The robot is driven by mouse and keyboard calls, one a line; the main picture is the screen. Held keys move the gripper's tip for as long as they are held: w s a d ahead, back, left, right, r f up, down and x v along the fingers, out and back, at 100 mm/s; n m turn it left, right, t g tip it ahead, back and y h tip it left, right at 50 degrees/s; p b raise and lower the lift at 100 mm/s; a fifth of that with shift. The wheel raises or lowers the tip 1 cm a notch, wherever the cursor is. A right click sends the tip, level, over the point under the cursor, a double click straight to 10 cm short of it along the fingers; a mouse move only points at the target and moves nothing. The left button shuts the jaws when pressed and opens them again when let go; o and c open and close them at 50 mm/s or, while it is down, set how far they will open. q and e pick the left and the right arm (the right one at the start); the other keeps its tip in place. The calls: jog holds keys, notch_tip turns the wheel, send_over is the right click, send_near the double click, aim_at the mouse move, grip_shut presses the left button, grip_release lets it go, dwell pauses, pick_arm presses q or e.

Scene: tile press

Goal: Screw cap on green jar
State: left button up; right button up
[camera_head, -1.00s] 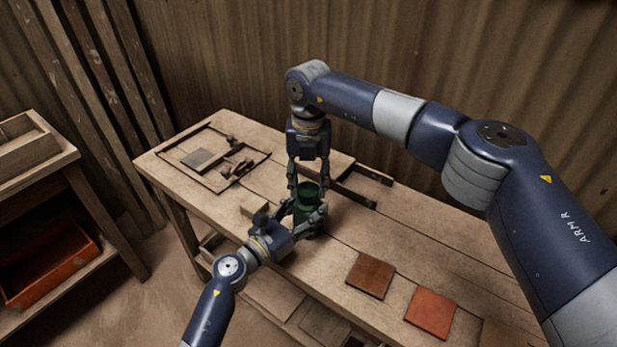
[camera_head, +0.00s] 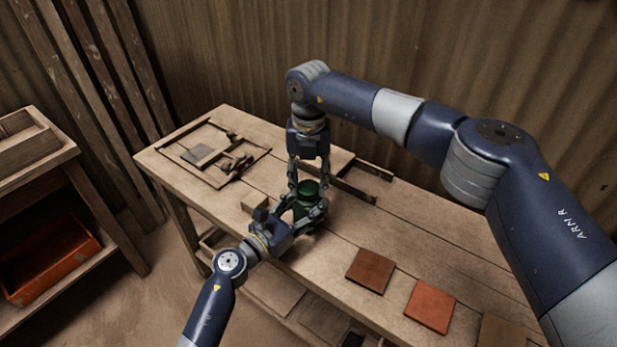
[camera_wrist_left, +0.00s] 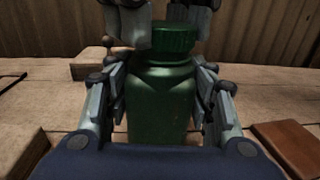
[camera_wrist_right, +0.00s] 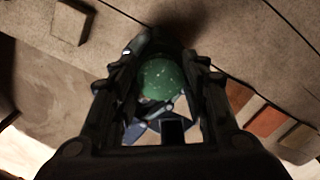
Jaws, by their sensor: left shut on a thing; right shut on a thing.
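The green jar (camera_wrist_left: 160,100) stands upright on the wooden workbench (camera_head: 340,262). My left gripper (camera_head: 308,216) is shut on the jar's body from the side, with a finger on each flank in the left wrist view. The green ribbed cap (camera_wrist_left: 174,40) sits at the jar's mouth; I cannot tell how tightly it is seated. My right gripper (camera_head: 307,186) points straight down from above and is shut on the cap. In the right wrist view the round cap top (camera_wrist_right: 163,80) lies between the fingers. Part of the cap is hidden behind the right fingertips.
A brown tile (camera_head: 370,270) and an orange tile (camera_head: 430,306) lie right of the jar. A small wooden block (camera_head: 254,203) lies left of it. A wooden frame with tools (camera_head: 205,152) lies at the bench's far left. An orange bin (camera_head: 50,262) sits on a side shelf.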

jog(key=m, duration=0.6)
jog(key=shift+d, duration=0.1)
jog(key=m, duration=0.5)
jog(key=shift+s+m, duration=0.15)
jog(key=shift+m, duration=0.15)
jog(key=m, duration=0.5)
jog(key=shift+s+d+f, duration=0.1)
jog(key=m, duration=0.6)
jog(key=shift+s, duration=0.1)
jog(key=o, duration=0.6)
jog(key=shift+o, duration=0.2)
